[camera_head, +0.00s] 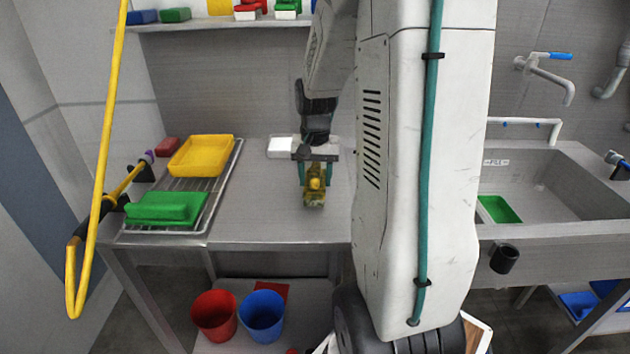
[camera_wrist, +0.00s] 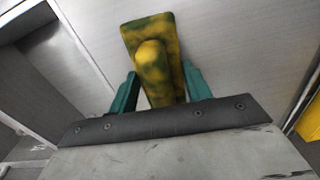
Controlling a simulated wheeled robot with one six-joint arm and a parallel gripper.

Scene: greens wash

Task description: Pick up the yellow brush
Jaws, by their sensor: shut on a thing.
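The yellow brush (camera_head: 315,197) is yellow with dark green patches and has a raised handle. My gripper (camera_head: 317,178) is over the metal table, with its teal fingers on either side of the brush. In the wrist view, my gripper (camera_wrist: 160,88) is shut on the handle of the brush (camera_wrist: 150,35), which lies between the two teal fingers. The wide part of the brush extends beyond the fingertips. I cannot tell whether the brush touches the table or is just above it.
A wire rack (camera_head: 225,178) at the left holds a yellow tray (camera_head: 202,155) and green items (camera_head: 165,207). A white block (camera_head: 281,147) is behind my gripper. A sink (camera_head: 545,190) is at the right. Red (camera_head: 214,315) and blue buckets (camera_head: 262,315) stand below.

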